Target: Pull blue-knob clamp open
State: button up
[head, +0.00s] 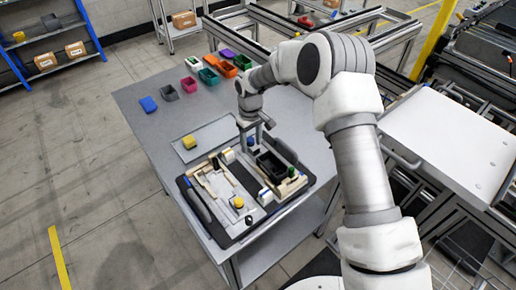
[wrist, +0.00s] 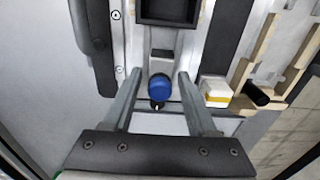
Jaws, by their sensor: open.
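The blue knob (wrist: 161,88) of the clamp shows in the wrist view, at the edge of the fixture below a black square pocket. My gripper (wrist: 159,80) is open, with one finger to the left of the knob and one to the right. A gap shows on both sides, so neither finger seems to touch it. In the head view my gripper (head: 257,132) points down at the far edge of the fixture (head: 245,235) on the table. The clamp's lever below the knob is mostly hidden.
A long black handle (wrist: 90,25) lies to the left. Several coloured bins (head: 208,76) stand at the table's back.

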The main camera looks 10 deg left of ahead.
jog(key=shift+r, duration=0.1)
jog(key=shift+r+p, duration=1.9)
jog(key=shift+r, duration=2)
jog(key=shift+d+r, duration=0.1)
jog(key=shift+r, duration=0.05)
jog(key=s+d+r+m+t, duration=0.15)
jog(key=s+d+r, duration=0.25)
jog(key=d+r, duration=0.55)
jog(key=s+d+r+m+t, duration=0.1)
jog(key=s+d+r+m, duration=0.35)
jog(key=r, duration=0.85)
jog(key=s+d+r+m+t, duration=0.1)
jog(key=s+d+r, duration=0.1)
jog(key=s+d, duration=0.4)
jog(key=s+d+r+m+t, duration=0.2)
jog(key=s+d, duration=0.5)
jog(key=s, duration=0.8)
jog(key=shift+m, duration=0.3)
